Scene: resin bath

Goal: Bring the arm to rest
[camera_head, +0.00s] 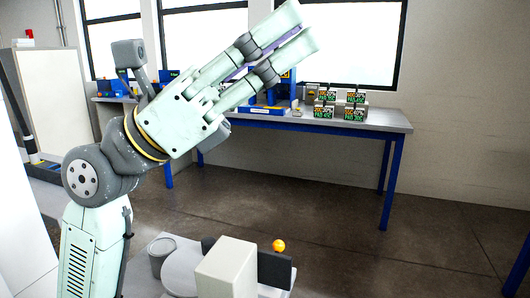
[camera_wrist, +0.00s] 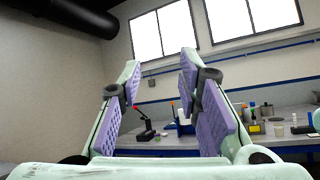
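My gripper (camera_head: 294,31) is raised in the head view, its two fingers pointing up and to the right. The fingers stand apart, with nothing held between them. In the wrist view my gripper (camera_wrist: 160,68) shows its purple finger pads with a wide empty gap. My arm is bent and held up in the left half of the head view. The fingers overlap the window and part of the bench behind them in the picture.
A workbench (camera_head: 375,122) with blue legs stands along the back wall. Several small display boxes (camera_head: 354,107) stand on it. The wrist view shows a dark stand with a red top (camera_wrist: 145,130) and bottles (camera_wrist: 267,111) on a bench. The floor (camera_head: 330,215) before the bench is clear.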

